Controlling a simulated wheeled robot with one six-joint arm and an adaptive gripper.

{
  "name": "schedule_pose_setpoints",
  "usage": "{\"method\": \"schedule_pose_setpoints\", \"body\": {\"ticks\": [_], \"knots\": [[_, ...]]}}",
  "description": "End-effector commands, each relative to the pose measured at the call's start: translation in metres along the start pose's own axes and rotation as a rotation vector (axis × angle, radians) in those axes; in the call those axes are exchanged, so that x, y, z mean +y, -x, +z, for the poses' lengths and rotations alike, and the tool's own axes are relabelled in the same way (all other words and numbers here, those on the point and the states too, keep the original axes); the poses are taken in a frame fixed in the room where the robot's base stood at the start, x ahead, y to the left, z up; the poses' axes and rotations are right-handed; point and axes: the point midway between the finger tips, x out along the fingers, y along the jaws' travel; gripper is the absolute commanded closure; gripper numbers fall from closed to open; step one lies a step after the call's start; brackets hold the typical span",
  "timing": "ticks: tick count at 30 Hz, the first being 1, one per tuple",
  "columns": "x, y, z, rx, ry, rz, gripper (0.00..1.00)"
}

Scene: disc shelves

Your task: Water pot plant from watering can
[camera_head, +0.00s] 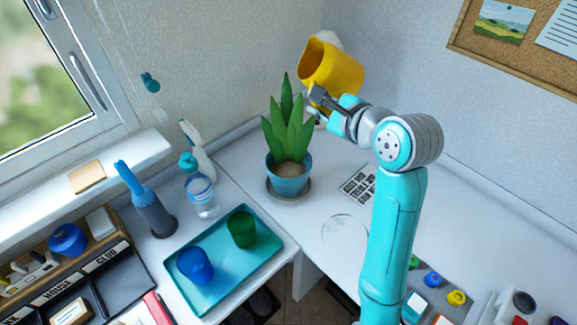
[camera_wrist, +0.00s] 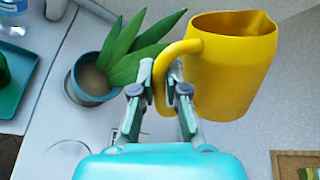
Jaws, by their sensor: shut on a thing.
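A yellow watering can (camera_head: 331,69) is held in the air above and to the right of the pot plant. My gripper (camera_head: 318,104) is shut on its handle, which the wrist view shows between the two fingers (camera_wrist: 161,92). The can (camera_wrist: 230,65) looks tilted in the head view, its open top turned toward the upper left. The pot plant has long green leaves (camera_head: 286,130) and a blue pot (camera_head: 289,181) on a saucer (camera_head: 274,193) at the desk corner. The wrist view shows the pot (camera_wrist: 80,88) left of my gripper. No water stream is visible.
A teal tray (camera_head: 215,290) holds a blue cup (camera_head: 195,266) and a green cup (camera_head: 242,229). A clear bottle (camera_head: 202,196) and a grey holder with a blue brush (camera_head: 156,215) stand left of the plant. A keyboard-like pad (camera_head: 358,187) lies right of the pot. Walls close off the corner.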

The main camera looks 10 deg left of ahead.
Motion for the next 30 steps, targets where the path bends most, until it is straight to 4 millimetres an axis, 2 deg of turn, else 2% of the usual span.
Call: {"method": "schedule_pose_setpoints", "body": {"ticks": [30], "knots": [[-0.0061,0.0031,0.0013,0.076,0.16,-0.021,1.0]]}}
